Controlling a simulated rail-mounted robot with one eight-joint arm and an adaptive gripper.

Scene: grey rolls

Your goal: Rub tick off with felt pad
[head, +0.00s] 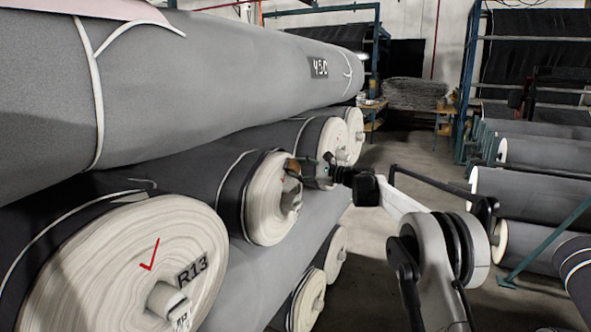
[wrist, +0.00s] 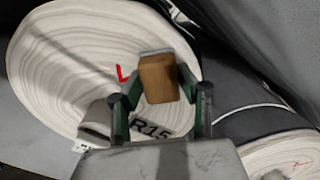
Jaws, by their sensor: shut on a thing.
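My gripper (wrist: 160,88) is shut on a wooden block with a thin grey layer at its far edge, the felt pad (wrist: 158,78). In the wrist view the pad is in front of the white end of the roll marked R15 (wrist: 60,75). A red tick (wrist: 122,73) shows on that end just left of the pad; part of it may be hidden. I cannot tell whether the pad touches the roll. In the head view my gripper (head: 305,170) is at the right side of the middle roll end (head: 265,205), and the pad is hard to make out.
The nearer roll R13 (head: 105,255) carries a red tick (head: 149,254) and a protruding core (head: 167,300). Another roll end (wrist: 285,150) with a red mark shows at lower right in the wrist view. A large grey roll (head: 220,75) lies above. The aisle (head: 375,240) is open floor.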

